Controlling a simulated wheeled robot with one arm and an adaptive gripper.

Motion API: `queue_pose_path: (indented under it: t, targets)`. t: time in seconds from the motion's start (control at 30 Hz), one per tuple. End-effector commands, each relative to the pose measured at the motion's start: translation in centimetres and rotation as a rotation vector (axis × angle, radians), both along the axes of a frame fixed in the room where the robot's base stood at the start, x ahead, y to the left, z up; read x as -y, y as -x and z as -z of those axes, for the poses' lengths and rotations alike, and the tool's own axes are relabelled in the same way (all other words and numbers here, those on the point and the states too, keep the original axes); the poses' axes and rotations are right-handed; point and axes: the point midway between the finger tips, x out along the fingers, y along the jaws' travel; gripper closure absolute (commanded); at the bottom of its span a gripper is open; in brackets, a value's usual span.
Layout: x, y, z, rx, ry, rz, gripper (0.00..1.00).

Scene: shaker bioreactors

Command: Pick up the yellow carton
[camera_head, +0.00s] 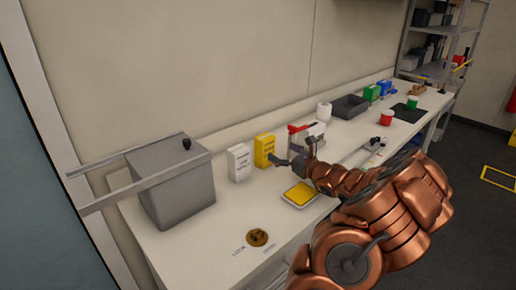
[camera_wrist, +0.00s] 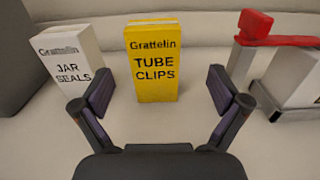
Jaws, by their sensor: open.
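The yellow carton (camera_head: 264,149) stands upright on the white bench near the wall, beside a white carton. In the wrist view the yellow carton (camera_wrist: 156,62) reads "Grattelin TUBE CLIPS" and stands ahead, centred between my fingers. My gripper (camera_wrist: 161,92) is open and empty, with one finger on each side of the carton's line and a visible gap to it. In the head view my gripper (camera_head: 293,153) is just right of the carton, with its fingers close to the carton's lower right side.
A white "JAR SEALS" carton (camera_wrist: 68,55) stands close on the left. A red-handled device (camera_wrist: 285,65) stands on the right. A grey box (camera_head: 172,185), a yellow-topped tray (camera_head: 300,194) and a brown round item (camera_head: 257,238) are on the bench (camera_head: 215,246).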

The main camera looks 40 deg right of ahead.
Motion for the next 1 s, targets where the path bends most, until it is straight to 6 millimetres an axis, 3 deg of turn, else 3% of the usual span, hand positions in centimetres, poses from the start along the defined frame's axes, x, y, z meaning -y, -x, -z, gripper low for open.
queue_pose_path:
  t: [0.7, 1.0]
  targets:
    - [-0.5, -7.4, -0.1, -0.001, 0.000, -0.007, 0.02]
    - [-0.4, -7.7, -0.1, 0.000, 0.002, -0.005, 0.02]
